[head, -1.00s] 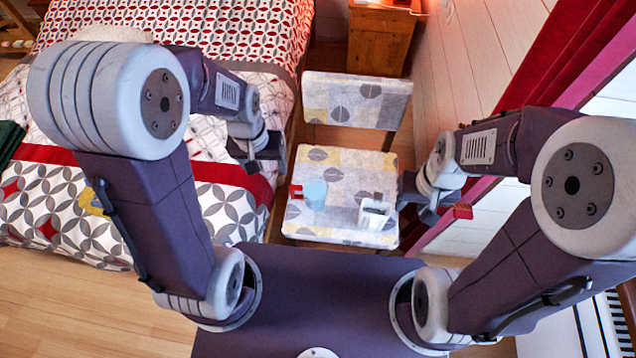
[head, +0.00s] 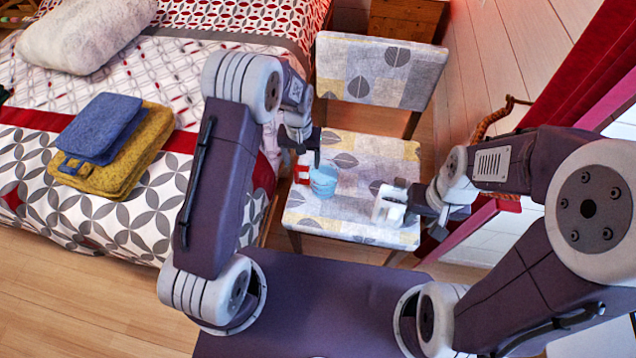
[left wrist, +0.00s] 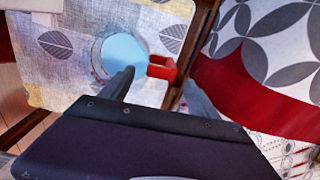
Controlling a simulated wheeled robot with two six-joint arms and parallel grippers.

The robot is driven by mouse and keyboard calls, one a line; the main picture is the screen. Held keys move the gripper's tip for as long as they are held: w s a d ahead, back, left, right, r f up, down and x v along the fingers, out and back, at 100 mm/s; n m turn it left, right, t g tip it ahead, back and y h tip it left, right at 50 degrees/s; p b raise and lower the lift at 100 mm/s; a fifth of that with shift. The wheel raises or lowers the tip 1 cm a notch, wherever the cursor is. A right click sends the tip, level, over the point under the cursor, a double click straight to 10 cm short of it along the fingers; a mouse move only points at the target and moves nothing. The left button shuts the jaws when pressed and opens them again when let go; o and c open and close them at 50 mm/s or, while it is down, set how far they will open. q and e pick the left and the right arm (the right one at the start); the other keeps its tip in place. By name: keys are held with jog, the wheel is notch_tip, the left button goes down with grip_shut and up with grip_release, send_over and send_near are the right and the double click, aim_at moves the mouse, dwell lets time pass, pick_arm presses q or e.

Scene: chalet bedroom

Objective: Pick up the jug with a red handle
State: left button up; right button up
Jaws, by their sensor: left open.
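A light blue jug (head: 323,182) with a red handle (head: 302,172) stands on the chair seat (head: 345,222). The handle is on the jug's left side in the head view. In the left wrist view the jug (left wrist: 128,52) shows from above, with its red handle (left wrist: 162,68) to the right. My left gripper (head: 307,150) is open and empty above the handle; its fingers lie to either side of the handle in the wrist view. My right gripper (head: 412,200) is close beside a white container; contact and jaw state are unclear.
The white container (head: 386,208) is on the right part of the seat. The chair back (head: 380,68) rises behind. The bed (head: 120,230) is left, with a folded blue and yellow stack (head: 100,145). A red curtain (head: 585,75) hangs right.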

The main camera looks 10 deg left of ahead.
aim_at(303, 180)
pick_arm(q)
notch_tip(303, 180, down, 9)
jog(key=b, duration=0.3)
jog(key=shift+s+a, duration=0.1)
jog(key=shift+s, duration=0.05)
jog(key=shift+r, duration=0.15)
jog(key=shift+c, duration=1.2)
grip_shut()
